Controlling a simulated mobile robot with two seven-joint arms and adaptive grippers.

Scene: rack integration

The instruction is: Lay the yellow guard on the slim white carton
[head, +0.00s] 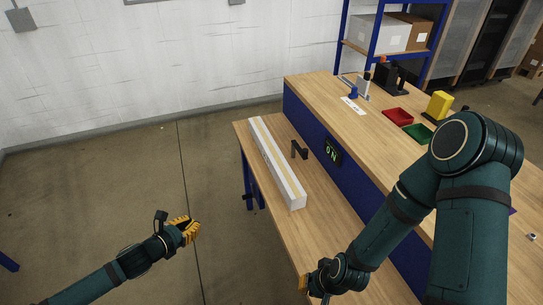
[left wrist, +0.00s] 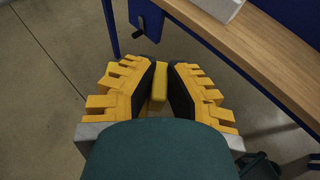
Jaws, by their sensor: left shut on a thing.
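The slim white carton (head: 287,180) lies lengthwise on the lower wooden bench, with a pale yellowish strip along its top. Its end shows at the top of the left wrist view (left wrist: 220,7). My left gripper (head: 190,229) is over open floor, left of the bench and apart from the carton. In the left wrist view its pads (left wrist: 166,82) are closed on a small yellow piece, the yellow guard (left wrist: 159,83). The rest of the guard is hidden by the fingers. My right gripper (head: 305,284) is low over the bench's near part, mostly hidden by its own wrist.
A black bracket-like piece (head: 299,150) stands right of the carton. The raised bench (head: 335,110) behind holds a red bin (head: 397,116), a green bin (head: 418,133) and a yellow object (head: 438,105). Its blue side panel (head: 308,123) borders the lower bench. The floor at left is clear.

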